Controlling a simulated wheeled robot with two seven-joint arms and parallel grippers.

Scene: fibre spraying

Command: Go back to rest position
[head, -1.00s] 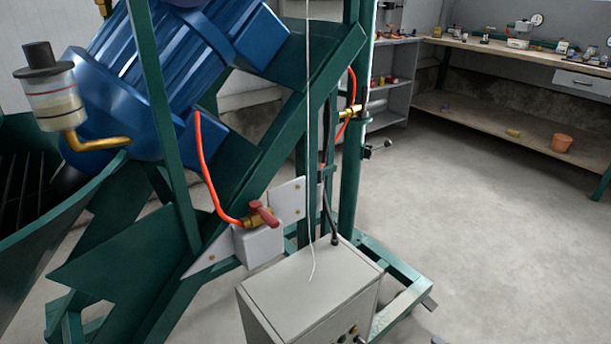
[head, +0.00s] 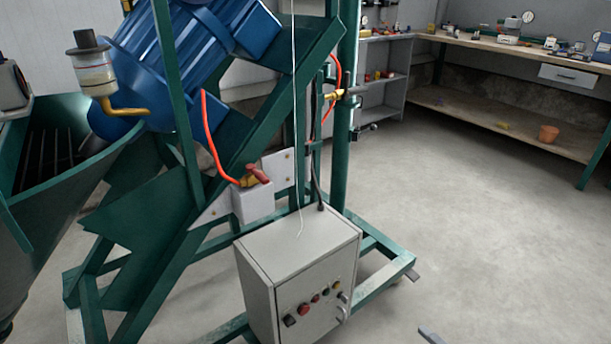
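Neither of my grippers shows in the head view. A green-framed spraying machine (head: 265,135) fills the left and middle. It carries a blue motor (head: 190,55) at the upper left. A grey control box (head: 300,255) with several buttons and knobs on its front stands at the machine's base. A red-handled valve (head: 257,174) sits on a pale block, with an orange hose (head: 212,140) running up from it. A second valve with a brass body (head: 334,95) is on the green post.
A green hopper (head: 60,190) with a dark grate is at the left. The grey floor (head: 480,220) on the right is open. A wooden workbench (head: 500,52) with several tools runs along the back, with an orange pot (head: 548,134) on its lower shelf. A small grey piece (head: 431,336) shows at the bottom edge.

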